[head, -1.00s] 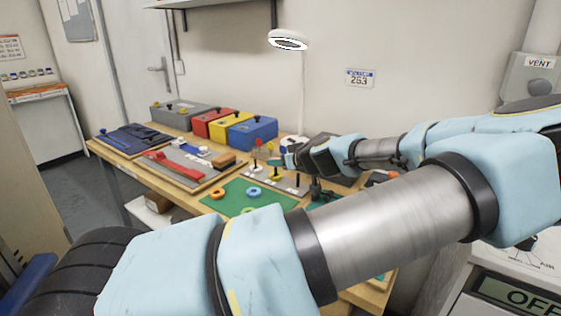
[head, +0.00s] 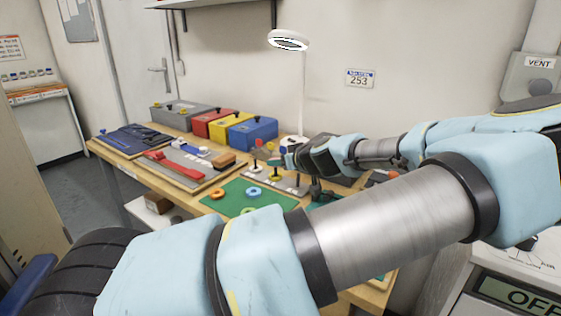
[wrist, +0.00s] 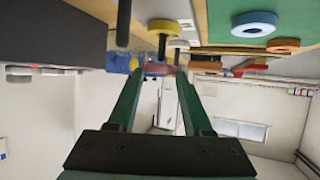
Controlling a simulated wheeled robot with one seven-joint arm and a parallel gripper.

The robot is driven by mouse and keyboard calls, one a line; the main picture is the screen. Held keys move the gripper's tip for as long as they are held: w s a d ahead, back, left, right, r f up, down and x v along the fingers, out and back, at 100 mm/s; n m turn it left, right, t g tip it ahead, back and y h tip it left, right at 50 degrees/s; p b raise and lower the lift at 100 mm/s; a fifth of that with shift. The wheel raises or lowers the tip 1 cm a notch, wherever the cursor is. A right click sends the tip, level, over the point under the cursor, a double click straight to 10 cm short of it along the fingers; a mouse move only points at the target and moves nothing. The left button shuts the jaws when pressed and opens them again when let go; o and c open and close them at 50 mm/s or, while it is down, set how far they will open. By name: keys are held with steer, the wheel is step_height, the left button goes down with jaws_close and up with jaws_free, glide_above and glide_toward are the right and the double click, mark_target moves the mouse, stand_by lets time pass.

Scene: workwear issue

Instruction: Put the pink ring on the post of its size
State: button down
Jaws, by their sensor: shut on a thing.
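The pink ring (wrist: 160,70) shows edge-on between my fingertips in the wrist view. My gripper (wrist: 161,72) is shut on it. In the head view my gripper (head: 274,162) hangs over the grey post board (head: 289,187), above its surface. A yellow ring (head: 275,178) sits around one post's base, and it also shows in the wrist view (wrist: 162,25) around a dark post (wrist: 162,46). A pale ring (head: 257,168) sits at another post's base. The pink ring is too small to make out in the head view, and which post it is over cannot be told.
A green mat (head: 235,187) in front holds an orange ring (head: 218,193), a blue ring (head: 254,191) and a yellow-green ring. A lamp (head: 302,95) stands behind the board. Blue (head: 252,133), yellow and red boxes line the back. A tool tray lies to the left.

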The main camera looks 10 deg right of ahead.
steer(key=shift+f+b, duration=0.35)
steer(key=shift+f, duration=0.15)
jaws_free()
stand_by(0.5)
steer(key=shift+r, duration=0.1)
step_height(320, 180, up, 7)
steer(key=p, duration=0.4)
steer(key=shift+p, duration=0.3)
stand_by(0.5)
steer(key=shift+s, duration=0.1)
